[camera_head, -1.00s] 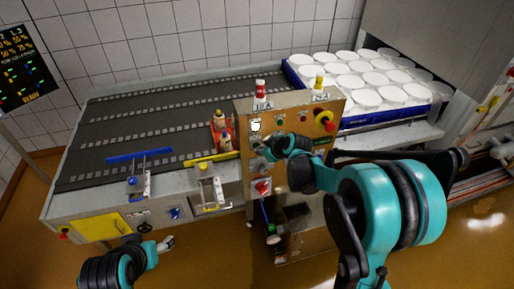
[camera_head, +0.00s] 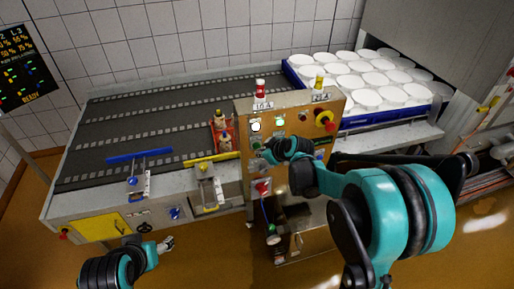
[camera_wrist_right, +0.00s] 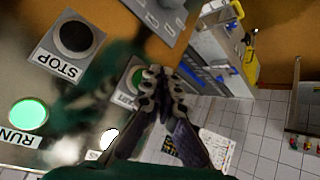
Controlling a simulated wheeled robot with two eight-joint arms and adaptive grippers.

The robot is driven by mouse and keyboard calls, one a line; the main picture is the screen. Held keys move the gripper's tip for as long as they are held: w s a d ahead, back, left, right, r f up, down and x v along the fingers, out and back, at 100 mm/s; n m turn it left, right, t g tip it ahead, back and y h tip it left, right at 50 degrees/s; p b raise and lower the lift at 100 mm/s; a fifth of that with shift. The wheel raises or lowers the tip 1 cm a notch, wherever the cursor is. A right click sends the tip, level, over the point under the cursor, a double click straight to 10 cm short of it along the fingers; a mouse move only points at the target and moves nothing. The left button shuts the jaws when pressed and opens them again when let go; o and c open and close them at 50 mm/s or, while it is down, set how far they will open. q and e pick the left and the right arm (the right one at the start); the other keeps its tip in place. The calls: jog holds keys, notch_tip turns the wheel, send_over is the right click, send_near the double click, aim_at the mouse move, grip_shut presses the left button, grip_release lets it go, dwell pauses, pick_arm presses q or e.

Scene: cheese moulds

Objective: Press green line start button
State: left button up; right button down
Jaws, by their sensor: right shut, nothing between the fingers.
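The control panel (camera_head: 295,101) stands at the right end of the conveyor. In the right wrist view it carries a black STOP button (camera_wrist_right: 73,38) and a lit green RUN lamp (camera_wrist_right: 27,115). A partly hidden round button with some green (camera_wrist_right: 135,75) sits right beside my right fingertips, its label mostly covered. My right gripper (camera_wrist_right: 150,80) is shut and empty at that button; I cannot tell whether it touches. In the head view my right gripper (camera_head: 264,153) is at the panel's lower left. My left gripper (camera_head: 168,243) hangs low, away from the panel; its opening is unclear.
A red emergency knob (camera_head: 325,120) is on the panel's right, and a red switch (camera_head: 262,188) is below my right gripper. The conveyor (camera_head: 140,115) lies left, with a red carrier (camera_head: 213,131) near the panel. White moulds (camera_head: 365,75) stand behind right.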

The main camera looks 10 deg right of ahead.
jog(key=shift+s, duration=0.15)
jog(key=shift+s+d, duration=0.1)
jog(key=shift+s, duration=2.4)
jog(key=s+f+m+h+b, duration=0.1)
jog(key=s+f+m+b, duration=0.1)
jog(key=s+f+b, duration=0.2)
jog(key=s+f+m+g+h+b, duration=0.1)
jog(key=s+f+m+b, duration=0.2)
jog(key=s+f+b, duration=0.2)
jog(key=s+f+m+h+b, duration=0.1)
jog(key=s+f+m+b, duration=0.1)
jog(key=s+f+b, duration=0.3)
jog(key=s+b, duration=0.4)
jog(key=s, duration=0.5)
jog(key=shift+s+m+g, duration=0.35)
jog(key=shift+m+g, duration=0.05)
